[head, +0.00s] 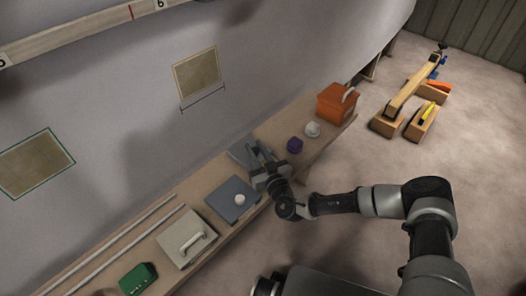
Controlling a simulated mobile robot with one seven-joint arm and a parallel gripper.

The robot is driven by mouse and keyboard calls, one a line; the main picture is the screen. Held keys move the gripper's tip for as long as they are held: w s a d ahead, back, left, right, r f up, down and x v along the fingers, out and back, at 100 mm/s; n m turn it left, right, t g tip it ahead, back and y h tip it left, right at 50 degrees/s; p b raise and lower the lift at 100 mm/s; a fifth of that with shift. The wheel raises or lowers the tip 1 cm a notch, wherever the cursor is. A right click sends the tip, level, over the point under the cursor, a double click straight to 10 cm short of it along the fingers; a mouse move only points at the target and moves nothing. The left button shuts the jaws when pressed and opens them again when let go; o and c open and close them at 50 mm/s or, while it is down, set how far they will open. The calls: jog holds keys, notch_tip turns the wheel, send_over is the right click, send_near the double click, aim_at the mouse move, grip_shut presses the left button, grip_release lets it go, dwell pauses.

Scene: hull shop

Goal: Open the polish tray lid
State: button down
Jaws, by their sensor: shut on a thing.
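My gripper (260,153) is over the middle of the long bench, at a blue-grey flat piece (239,152). Its jaws are shut on part of this piece, which they and the wrist largely hide. I cannot tell its full shape, or whether it is raised or tilted. No label shows which thing is the polish tray. A dark grey flat box (226,188) with a pale round knob (240,199) lies just left of my gripper. A beige box (178,233) with a pale bar handle (193,242) lies further left.
A purple block (294,145), a pale round object (313,129) and an orange box (336,104) stand to the right on the bench. A green object (138,279) and long pale rods (120,247) lie at left. The hull wall (130,130) rises behind.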

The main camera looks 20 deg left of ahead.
jog(key=c, duration=1.5)
grip_release()
jog(key=p+v, duration=0.3)
jog(key=v, duration=1.4)
jog(key=shift+s+d, duration=0.15)
